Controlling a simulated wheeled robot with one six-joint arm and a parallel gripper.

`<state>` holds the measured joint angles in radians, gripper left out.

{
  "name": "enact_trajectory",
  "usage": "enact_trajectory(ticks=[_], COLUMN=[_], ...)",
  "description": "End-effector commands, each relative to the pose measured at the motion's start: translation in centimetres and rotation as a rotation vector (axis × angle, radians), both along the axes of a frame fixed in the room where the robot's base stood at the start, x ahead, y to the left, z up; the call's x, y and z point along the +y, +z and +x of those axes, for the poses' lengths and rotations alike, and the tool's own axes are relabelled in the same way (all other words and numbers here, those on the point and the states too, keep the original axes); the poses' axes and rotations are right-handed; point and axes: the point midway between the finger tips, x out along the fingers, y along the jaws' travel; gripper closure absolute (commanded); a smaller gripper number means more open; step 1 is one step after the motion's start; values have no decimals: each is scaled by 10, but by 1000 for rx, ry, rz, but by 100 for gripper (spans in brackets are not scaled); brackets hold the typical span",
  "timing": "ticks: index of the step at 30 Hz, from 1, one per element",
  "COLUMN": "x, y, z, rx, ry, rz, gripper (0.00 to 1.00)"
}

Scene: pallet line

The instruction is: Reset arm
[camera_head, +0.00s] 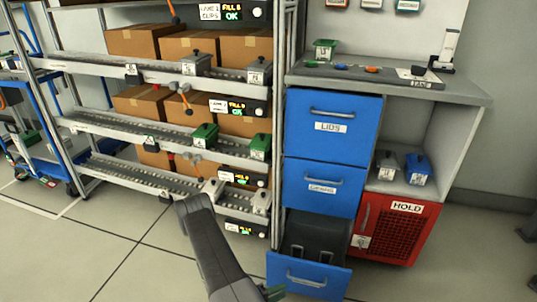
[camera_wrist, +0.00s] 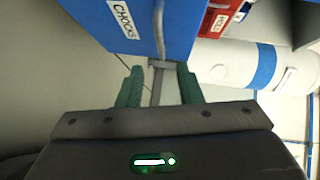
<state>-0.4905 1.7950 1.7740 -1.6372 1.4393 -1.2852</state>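My gripper (camera_wrist: 160,70) shows its two green fingers spread apart in the wrist view. The grey handle (camera_wrist: 158,45) of the blue drawer labelled CHOCKS (camera_wrist: 126,22) runs between them, with a gap on each side. In the head view my arm reaches down to the bottom edge, and a green finger of my gripper (camera_head: 273,292) shows just left of the pulled-out bottom drawer (camera_head: 335,284). That drawer is open, with dark shapes inside. Nothing is held.
Two closed blue drawers, LIDS (camera_head: 332,127) and GENRNG-like label (camera_head: 322,188), sit above. A red HOLD cabinet (camera_head: 406,233) stands to the right. A flow rack (camera_head: 150,134) with boxes and bins stands left. Floor at lower left is clear.

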Motion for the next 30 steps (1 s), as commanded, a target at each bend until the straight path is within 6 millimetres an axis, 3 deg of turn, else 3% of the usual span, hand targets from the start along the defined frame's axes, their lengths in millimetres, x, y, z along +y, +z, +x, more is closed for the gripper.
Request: enact_trajectory(ticks=[30], x=[-86], y=[-15], z=[46], rx=[-2], ry=[-3], rz=[0], gripper=[67])
